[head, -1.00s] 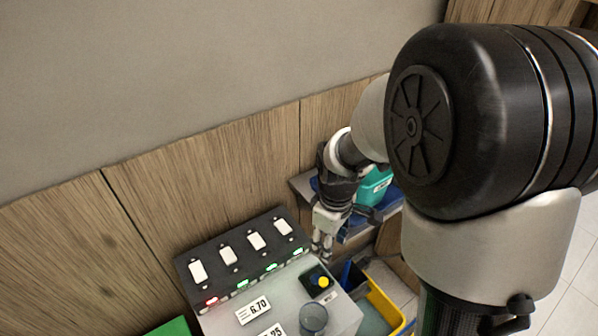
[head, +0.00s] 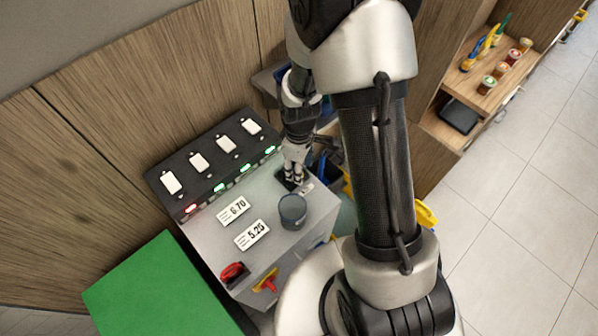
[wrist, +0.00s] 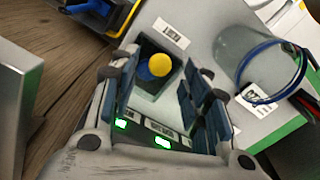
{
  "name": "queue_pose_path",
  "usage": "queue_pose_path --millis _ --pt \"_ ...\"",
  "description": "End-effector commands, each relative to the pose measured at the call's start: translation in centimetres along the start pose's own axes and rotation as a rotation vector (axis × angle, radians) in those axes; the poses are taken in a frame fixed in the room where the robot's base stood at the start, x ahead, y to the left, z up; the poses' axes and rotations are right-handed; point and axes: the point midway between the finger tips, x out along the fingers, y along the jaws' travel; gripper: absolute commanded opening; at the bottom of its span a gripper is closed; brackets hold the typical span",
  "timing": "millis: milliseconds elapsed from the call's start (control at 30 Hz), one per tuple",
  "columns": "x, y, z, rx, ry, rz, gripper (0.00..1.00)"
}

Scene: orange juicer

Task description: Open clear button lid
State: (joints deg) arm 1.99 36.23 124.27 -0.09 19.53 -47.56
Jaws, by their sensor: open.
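The yellow round button (wrist: 160,65) sits in a dark square housing on the grey machine top. In the wrist view it lies between the fingers of my gripper (wrist: 163,84), which are spread apart with nothing held. In the head view my gripper (head: 293,180) points down close over that corner of the machine and hides the button. I cannot clearly make out a clear lid over the button, or whether the fingers touch it. A separate clear round container with a blue rim (wrist: 262,75) stands beside the housing; it also shows in the head view (head: 292,211).
The machine has a black rear panel (head: 212,158) with white switches and red and green lights. Price labels (head: 252,235) lie on its top. A red knob (head: 233,271) and yellow handle (head: 267,282) are in front. A green surface (head: 155,290) is at left.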

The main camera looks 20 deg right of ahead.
Motion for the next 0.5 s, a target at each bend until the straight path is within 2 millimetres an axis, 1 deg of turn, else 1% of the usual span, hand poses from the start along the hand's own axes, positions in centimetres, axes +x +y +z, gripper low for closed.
queue_pose_path --millis 33,200,500 --pt "0.9 0.0 0.0 0.000 -0.001 -0.001 0.43" --pt "2.1 0.0 0.0 0.000 0.000 0.000 0.43" --pt "2.2 0.0 0.0 0.000 0.001 0.001 0.43"
